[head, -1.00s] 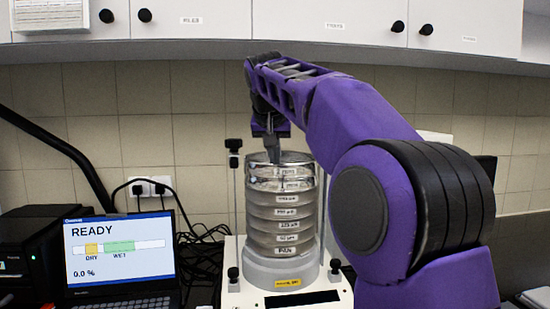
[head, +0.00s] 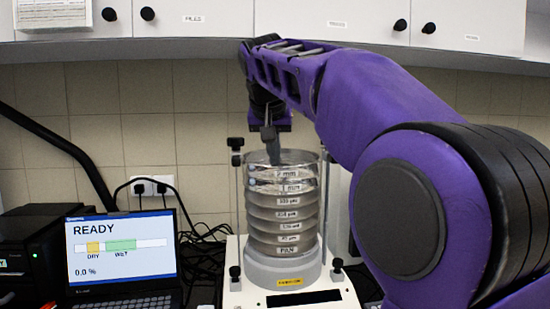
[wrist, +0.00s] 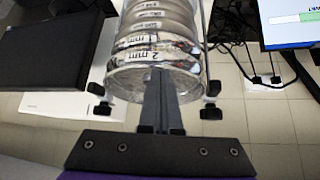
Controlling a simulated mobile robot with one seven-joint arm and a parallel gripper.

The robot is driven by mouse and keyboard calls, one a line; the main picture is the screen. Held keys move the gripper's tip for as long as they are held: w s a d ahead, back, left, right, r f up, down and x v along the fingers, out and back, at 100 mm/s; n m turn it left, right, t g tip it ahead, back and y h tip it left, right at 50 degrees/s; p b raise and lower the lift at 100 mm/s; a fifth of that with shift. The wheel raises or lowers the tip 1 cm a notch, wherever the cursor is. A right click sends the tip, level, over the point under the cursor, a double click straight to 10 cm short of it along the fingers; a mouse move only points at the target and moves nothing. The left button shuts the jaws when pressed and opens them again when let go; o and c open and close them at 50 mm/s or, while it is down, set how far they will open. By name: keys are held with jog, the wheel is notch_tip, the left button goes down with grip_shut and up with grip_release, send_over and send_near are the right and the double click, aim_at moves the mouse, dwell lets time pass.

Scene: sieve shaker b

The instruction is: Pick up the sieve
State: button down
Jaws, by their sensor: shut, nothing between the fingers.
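A stack of round metal sieves stands upright on the shaker (head: 262,299). The top sieve (head: 262,174) is shiny and labelled 2 mm; it also shows in the wrist view (wrist: 185,80). Below it are the 1 mm sieve (head: 265,188), several finer sieves and a pan (head: 265,251). My gripper (head: 273,161) points down at the top of the stack, its fingers together and empty. In the wrist view the fingers (wrist: 155,78) overlap the top sieve's rim. I cannot tell whether they touch it or reach inside it.
Upright rods with black knobs (head: 236,144) flank the stack closely. A laptop (head: 122,247) reading READY stands at the left beside a black device (head: 25,250). Cables run along the tiled wall, and cabinets (head: 200,18) hang above.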

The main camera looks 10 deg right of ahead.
jog(key=p+v, duration=0.2)
jog(key=v, duration=1.4)
jog(key=w+d+f, duration=0.1)
jog(key=w+f, duration=0.3)
jog(key=w, duration=0.2)
jog(key=w+d+f, duration=0.2)
jog(key=w+f, duration=0.3)
jog(key=w, duration=0.2)
jog(key=w+d+f, duration=0.2)
jog(key=w+f, duration=0.2)
jog(key=w, duration=0.2)
jog(key=shift+w+f, duration=0.35)
jog(key=s, duration=0.1)
jog(key=s+a+b, duration=0.1)
jog(key=s, duration=0.1)
jog(key=shift+s+r, duration=0.2)
jog(key=shift+s, duration=0.4)
jog(key=s+b, duration=0.1)
jog(key=s, duration=0.1)
jog(key=s+a+b, duration=0.1)
jog(key=s, duration=0.2)
jog(key=shift+a, duration=0.2)
